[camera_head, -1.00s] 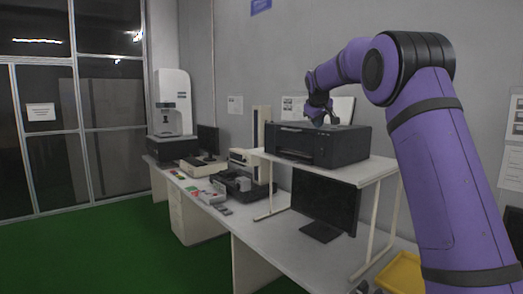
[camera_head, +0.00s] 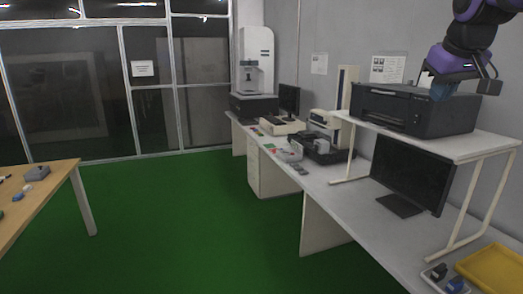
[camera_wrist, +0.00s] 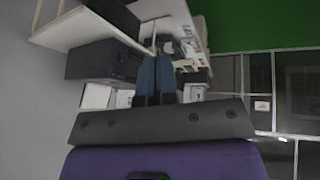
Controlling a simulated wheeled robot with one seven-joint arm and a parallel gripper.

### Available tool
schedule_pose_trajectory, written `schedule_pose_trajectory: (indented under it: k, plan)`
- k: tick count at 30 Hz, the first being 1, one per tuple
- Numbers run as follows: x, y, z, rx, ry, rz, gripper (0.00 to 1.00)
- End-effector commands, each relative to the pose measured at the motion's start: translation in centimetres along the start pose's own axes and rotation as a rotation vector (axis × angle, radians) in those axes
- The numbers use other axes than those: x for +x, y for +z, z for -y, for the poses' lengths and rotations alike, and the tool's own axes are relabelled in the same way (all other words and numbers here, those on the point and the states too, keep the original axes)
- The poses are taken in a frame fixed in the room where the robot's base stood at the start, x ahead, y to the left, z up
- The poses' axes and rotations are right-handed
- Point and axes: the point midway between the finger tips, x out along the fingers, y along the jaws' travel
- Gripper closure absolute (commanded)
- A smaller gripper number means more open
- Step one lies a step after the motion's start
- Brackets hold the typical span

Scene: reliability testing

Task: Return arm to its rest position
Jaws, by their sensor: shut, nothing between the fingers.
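My arm is purple and black and enters at the upper right of the head view. Whether the fingers touch the printer cannot be told from this view. In the wrist view the blue fingers of my gripper (camera_wrist: 157,62) are together and empty. They point out over the bench area.
The printer stands on a white raised shelf (camera_head: 468,146) above the bench. Below are a dark monitor (camera_head: 408,182), a yellow tray (camera_head: 497,268) and lab devices. A wooden table (camera_head: 52,196) stands at the left. Green floor (camera_head: 180,215) between is clear.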

Motion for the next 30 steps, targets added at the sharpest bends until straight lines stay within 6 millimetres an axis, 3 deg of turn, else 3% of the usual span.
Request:
schedule_pose_trajectory:
  k: [1,6,12,18,23,30]
  plan:
    - [-0.8,2.1,1.0,0.009,-0.013,0.000,1.00]
    - [-2.1,9.0,3.8,0.041,-0.051,0.015,1.00]
    - [-2.5,17.2,6.8,0.077,-0.089,0.035,1.00]
    - [-1.9,23.4,8.7,0.105,-0.114,0.055,1.00]
    - [-1.5,25.5,9.3,0.116,-0.122,0.063,1.00]
    - [-1.4,25.8,9.4,0.117,-0.123,0.064,1.00]
